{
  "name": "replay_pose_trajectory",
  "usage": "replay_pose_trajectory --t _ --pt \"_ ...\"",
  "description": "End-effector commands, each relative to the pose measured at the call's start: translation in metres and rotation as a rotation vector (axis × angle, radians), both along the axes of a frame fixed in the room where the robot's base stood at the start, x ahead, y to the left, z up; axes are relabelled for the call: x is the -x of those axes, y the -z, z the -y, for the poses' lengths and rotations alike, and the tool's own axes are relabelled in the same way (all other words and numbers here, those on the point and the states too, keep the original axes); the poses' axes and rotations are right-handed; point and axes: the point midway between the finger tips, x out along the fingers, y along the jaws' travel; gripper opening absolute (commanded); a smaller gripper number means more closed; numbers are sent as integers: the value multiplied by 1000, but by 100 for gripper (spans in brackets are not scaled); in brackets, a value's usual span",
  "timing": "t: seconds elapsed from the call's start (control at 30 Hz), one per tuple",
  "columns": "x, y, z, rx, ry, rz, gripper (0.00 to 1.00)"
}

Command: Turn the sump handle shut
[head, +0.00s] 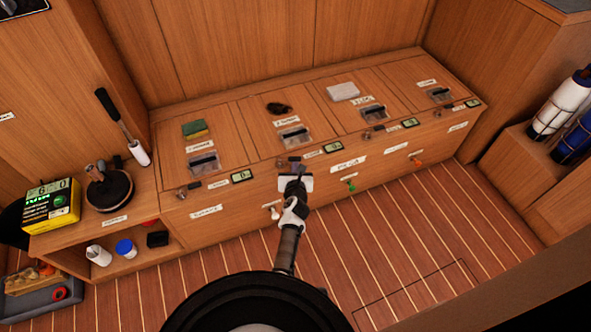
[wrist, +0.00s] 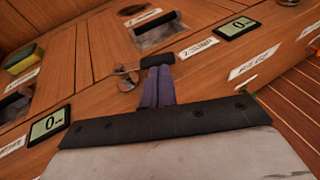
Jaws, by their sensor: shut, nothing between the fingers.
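My gripper (head: 294,168) is shut and empty at the front edge of the bench, at the second handle from the left. The handle's round metal hub (wrist: 126,78) shows left of the fingers. A small label (wrist: 199,47) and a display reading 0 (wrist: 248,27) stand to its right. The label is too blurred to read, so I cannot confirm this is the sump handle.
Similar handles sit along the edge at left (head: 181,193), right (head: 367,135) and far right (head: 450,105). White (head: 273,212), green (head: 351,188) and orange (head: 416,160) taps stick out of the front face. A green-yellow sponge (head: 195,129) lies on the bench. The floor in front is clear.

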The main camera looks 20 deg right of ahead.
Motion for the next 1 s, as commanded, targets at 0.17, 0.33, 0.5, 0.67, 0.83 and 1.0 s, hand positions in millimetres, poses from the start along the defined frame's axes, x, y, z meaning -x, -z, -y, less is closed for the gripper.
replay_pose_trajectory --t 0.17,0.33,0.5,0.67,0.83,1.0 --pt "0 0 0 0 0 0 0" --pt "0 2 2 -1 -13 0 0" --pt "1 6 5 0 -91 -1 0" --pt "-5 -1 7 -3 -135 2 0" --pt "-12 -2 13 -3 -134 2 0" --pt "-15 -1 13 0 -137 1 0"
